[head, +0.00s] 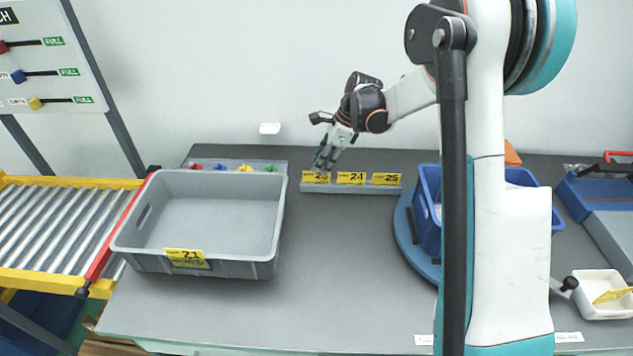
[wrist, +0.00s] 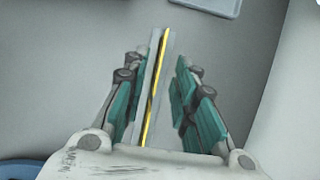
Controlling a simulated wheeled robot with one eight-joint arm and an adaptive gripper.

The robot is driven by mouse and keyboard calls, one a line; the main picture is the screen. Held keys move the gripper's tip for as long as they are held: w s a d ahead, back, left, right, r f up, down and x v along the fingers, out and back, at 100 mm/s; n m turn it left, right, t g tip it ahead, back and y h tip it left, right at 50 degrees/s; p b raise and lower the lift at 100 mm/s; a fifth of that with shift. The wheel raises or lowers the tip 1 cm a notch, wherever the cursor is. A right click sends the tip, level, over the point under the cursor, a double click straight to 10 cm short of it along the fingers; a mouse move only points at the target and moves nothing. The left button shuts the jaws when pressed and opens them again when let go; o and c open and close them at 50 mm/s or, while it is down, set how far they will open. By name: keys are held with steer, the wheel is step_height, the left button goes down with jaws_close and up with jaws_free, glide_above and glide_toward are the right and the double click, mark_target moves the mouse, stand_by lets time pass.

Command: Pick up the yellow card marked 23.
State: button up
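The yellow card marked 23 (head: 316,178) stands at the left end of a low grey holder (head: 352,189), beside the cards marked 24 (head: 351,178) and 25 (head: 386,179). My gripper (head: 325,160) points down just above card 23 and overlaps its top edge in the head view. In the wrist view my gripper (wrist: 161,62) is open, with a teal-padded finger on each side of the holder. The cards show there edge-on as a thin yellow line (wrist: 155,90) between the fingers. Gaps show on both sides. I cannot tell the cards apart in that view.
A large grey bin (head: 200,264) with a card marked 21 (head: 187,258) stands to the left. Coloured knobs sit on a grey strip (head: 257,164) behind it. A blue bin (head: 428,215) on a blue round base stands to the right. The table (head: 340,270) in front is clear.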

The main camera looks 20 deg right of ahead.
mark_target(316, 180)
steer(key=b+x, duration=0.1)
steer(key=x, duration=0.4)
steer(key=shift+b, duration=0.35)
steer(key=shift+r, duration=0.15)
steer(key=shift+c, duration=0.2)
jaws_close()
